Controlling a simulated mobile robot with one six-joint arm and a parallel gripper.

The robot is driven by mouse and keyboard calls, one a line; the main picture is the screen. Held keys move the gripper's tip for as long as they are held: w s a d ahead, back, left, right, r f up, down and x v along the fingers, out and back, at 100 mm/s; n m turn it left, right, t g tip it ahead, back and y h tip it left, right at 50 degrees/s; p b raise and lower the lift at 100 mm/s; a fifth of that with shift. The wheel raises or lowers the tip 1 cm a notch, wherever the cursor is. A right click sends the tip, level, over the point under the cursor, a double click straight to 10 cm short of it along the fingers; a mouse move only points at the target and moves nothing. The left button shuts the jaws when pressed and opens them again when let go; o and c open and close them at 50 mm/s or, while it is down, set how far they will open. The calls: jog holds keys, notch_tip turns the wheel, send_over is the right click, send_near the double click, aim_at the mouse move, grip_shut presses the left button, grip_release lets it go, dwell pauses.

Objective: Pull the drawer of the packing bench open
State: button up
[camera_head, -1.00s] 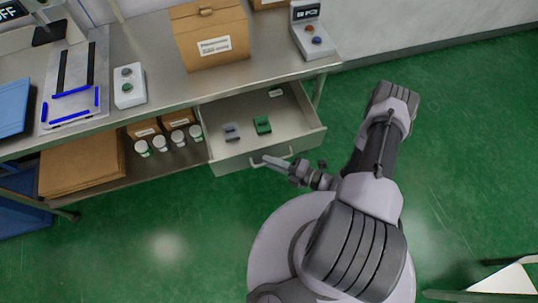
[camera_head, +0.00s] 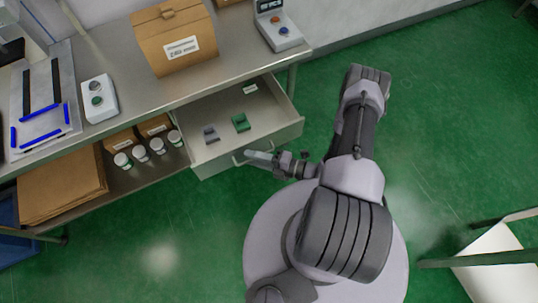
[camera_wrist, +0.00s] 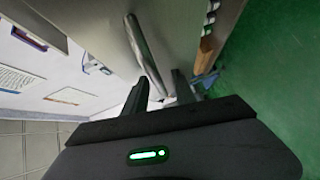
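The packing bench (camera_head: 225,68) runs across the upper left of the head view. Its grey drawer (camera_head: 215,165) stands out from under the bench top, open far enough to show its inside. My gripper (camera_head: 252,155) is at the bar handle on the drawer front. In the wrist view the handle (camera_wrist: 145,55) runs down between my two fingertips (camera_wrist: 160,92), which look spread with gaps beside the bar. Firm contact cannot be made out.
Cardboard sheets (camera_head: 65,185) and several white-lidded jars (camera_head: 140,153) are on the shelf left of the drawer. A carton (camera_head: 175,45) and a button box (camera_head: 279,30) stand on the bench top. A table (camera_head: 495,258) is at lower right.

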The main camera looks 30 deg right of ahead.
jog(key=p+v, duration=0.2)
jog(key=v, duration=1.5)
jog(key=shift+d, duration=0.2)
jog(key=shift+s, duration=0.1)
